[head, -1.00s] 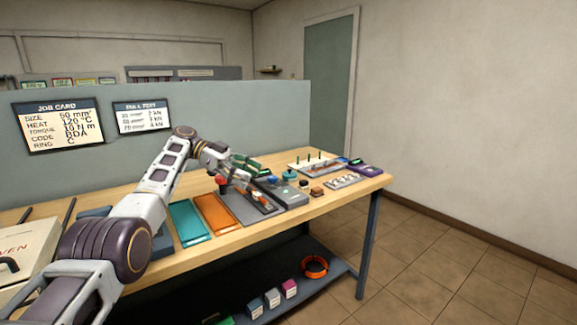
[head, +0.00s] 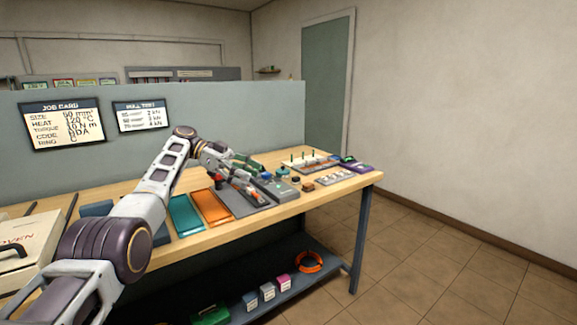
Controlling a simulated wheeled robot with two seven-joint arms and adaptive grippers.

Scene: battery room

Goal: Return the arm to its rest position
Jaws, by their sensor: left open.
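My left arm comes in from the lower left and reaches over the wooden workbench (head: 340,188). My left gripper (head: 250,178) is at the arm's far end, above the grey mat (head: 247,209) and beside the grey device (head: 280,193). Its jaws are open, and I see nothing held between them. The fingertips are small and partly mixed with the tools behind them. My right gripper is out of view.
A teal tray (head: 186,217) and an orange tray (head: 211,208) lie left of the grey mat. A board with green pegs (head: 311,161) and a purple box (head: 357,167) are at the right end. A partition (head: 225,108) stands behind. An orange ring (head: 309,261) is on the lower shelf (head: 340,268).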

